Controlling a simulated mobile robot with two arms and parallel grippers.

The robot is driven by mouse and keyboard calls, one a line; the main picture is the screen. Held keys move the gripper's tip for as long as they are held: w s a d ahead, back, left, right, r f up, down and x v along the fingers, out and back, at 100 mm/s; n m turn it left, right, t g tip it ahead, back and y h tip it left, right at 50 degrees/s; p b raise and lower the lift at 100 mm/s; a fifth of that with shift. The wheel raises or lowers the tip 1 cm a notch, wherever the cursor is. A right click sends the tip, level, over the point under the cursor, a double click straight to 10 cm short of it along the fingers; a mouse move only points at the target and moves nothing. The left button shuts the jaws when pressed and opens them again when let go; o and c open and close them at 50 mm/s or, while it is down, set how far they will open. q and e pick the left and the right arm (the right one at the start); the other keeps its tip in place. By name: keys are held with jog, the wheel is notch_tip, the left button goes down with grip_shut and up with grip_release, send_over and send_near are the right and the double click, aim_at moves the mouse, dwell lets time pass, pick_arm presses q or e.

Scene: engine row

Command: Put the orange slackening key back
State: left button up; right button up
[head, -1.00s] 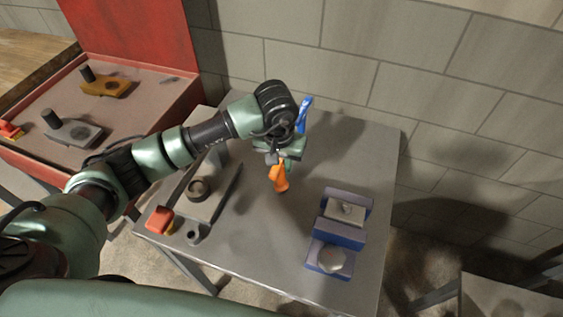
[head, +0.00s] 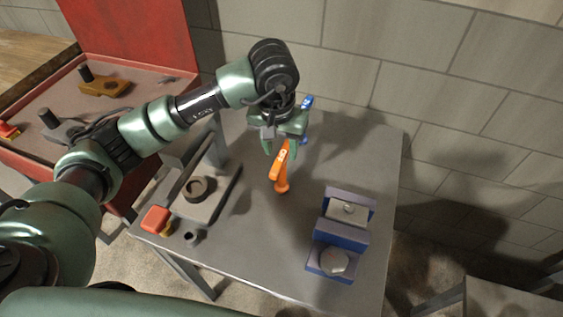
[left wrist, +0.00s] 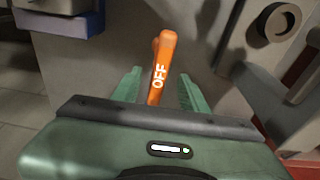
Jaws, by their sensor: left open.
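The orange key (head: 281,172) stands over the grey table, below my left gripper in the head view. In the left wrist view the orange key (left wrist: 161,66), marked OFF, shows between the two green fingers. My left gripper (head: 280,142) is open, with its fingers (left wrist: 159,90) on either side of the key and a gap showing beside it. The key's upper end is partly hidden by the gripper in the head view. Whether a finger touches the key, I cannot tell. My right gripper is not in view.
A blue part (head: 307,103) shows behind the gripper. A blue-purple holder (head: 341,236) with grey pieces stands to the right. An open red case (head: 150,75) stands farther left.

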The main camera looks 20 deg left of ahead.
pick_arm(q)
jog(key=shift+s+r+b, duration=0.2)
jog(key=shift+r, duration=0.95)
jog(key=shift+s+r+b, duration=0.2)
jog(key=shift+r, duration=0.95)
